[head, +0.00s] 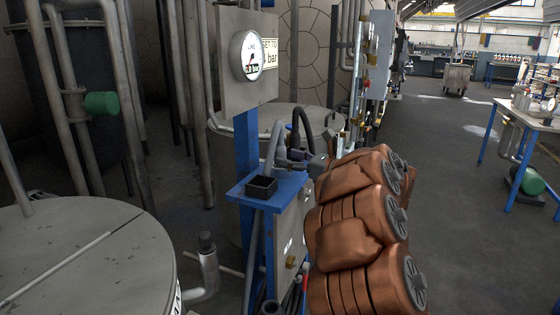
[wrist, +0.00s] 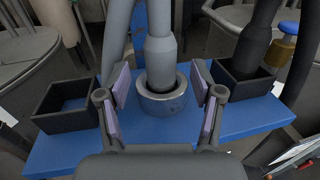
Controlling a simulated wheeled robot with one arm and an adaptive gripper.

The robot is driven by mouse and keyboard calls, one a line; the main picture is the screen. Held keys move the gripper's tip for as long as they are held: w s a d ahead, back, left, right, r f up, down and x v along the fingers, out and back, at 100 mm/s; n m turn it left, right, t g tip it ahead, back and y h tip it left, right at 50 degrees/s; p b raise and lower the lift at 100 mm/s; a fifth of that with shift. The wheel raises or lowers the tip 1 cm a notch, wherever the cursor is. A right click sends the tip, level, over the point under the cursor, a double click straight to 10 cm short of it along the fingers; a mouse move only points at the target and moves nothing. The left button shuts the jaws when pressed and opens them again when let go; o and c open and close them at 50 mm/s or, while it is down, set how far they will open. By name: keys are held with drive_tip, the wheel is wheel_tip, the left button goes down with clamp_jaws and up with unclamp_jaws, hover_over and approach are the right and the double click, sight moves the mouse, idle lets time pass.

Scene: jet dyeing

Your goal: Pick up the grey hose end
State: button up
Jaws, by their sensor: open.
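The grey hose end (wrist: 160,62) stands upright in a round metal socket (wrist: 163,105) on a blue shelf (wrist: 75,150) in the wrist view. My gripper (wrist: 162,90) is open, with one lilac-padded finger on each side of the hose end and visible gaps between. In the head view the grey hose (head: 272,148) arches above the blue shelf.
An empty black square holder (wrist: 75,103) is left of the socket. A black hose (wrist: 258,40) stands in another black holder (wrist: 240,88) at the right. A gauge (head: 250,55) on a panel rises behind the shelf. A large round vessel lid (head: 80,250) is at left.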

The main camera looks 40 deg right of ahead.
sight(285, 157)
drive_tip(key=shift+x, duration=1.8)
drive_tip(key=shift+f, duration=0.15)
clamp_jaws()
